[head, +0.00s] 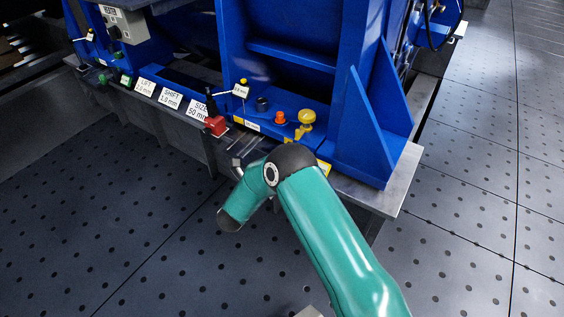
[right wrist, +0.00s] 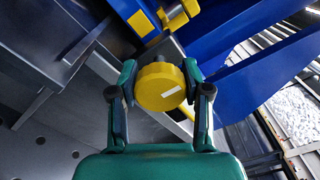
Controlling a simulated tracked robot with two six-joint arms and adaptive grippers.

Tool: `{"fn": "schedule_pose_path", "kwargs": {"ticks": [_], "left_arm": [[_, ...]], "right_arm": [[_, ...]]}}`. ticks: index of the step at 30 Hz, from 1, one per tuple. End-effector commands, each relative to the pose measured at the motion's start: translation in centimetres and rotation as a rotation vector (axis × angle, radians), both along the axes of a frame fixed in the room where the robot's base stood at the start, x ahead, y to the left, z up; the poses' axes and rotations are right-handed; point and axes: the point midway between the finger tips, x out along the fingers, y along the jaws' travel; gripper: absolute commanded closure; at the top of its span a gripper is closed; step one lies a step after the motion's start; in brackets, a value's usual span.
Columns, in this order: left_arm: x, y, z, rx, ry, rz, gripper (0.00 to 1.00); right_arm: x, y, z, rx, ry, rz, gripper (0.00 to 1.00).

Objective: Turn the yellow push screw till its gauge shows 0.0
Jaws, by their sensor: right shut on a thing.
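The yellow push screw's round head (right wrist: 160,87), with a white mark on its face, is between the two fingers of my right gripper (right wrist: 160,92) in the right wrist view. The fingers are shut on it from both sides. In the head view my own arm hides this gripper and the held head. Small white cards stand along the machine's edge: one reads SHIFT (head: 171,98) with what looks like 1.0 mm, and one reads LIFT (head: 145,87), its number hard to read. I cannot tell which reading belongs to this screw. My left gripper is not in view.
A yellow knob (head: 306,117) and an orange cap (head: 280,118) stand on the blue machine foot. A red block (head: 215,125) sits by the SIZE card (head: 198,110). A blue gusset (head: 368,130) rises at the right. The perforated floor (head: 100,220) in front is clear.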

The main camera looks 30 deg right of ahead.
Motion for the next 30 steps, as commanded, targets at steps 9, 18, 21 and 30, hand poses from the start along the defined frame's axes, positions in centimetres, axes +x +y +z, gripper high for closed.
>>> {"fn": "schedule_pose_path", "kwargs": {"ticks": [9, 18, 21, 30], "left_arm": [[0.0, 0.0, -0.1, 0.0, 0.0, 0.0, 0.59], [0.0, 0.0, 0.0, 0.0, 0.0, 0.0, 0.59], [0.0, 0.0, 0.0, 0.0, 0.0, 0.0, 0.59], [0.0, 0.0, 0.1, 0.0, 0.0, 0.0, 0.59]], "right_arm": [[0.1, 0.5, -0.6, 0.009, 0.013, 0.016, 0.42], [0.0, 0.2, -0.3, 0.006, 0.008, 0.007, 0.26], [0.0, 0.1, -0.3, 0.005, 0.007, 0.005, 0.26], [-1.0, 2.8, -0.3, 0.005, 0.008, 0.009, 0.26]]}}
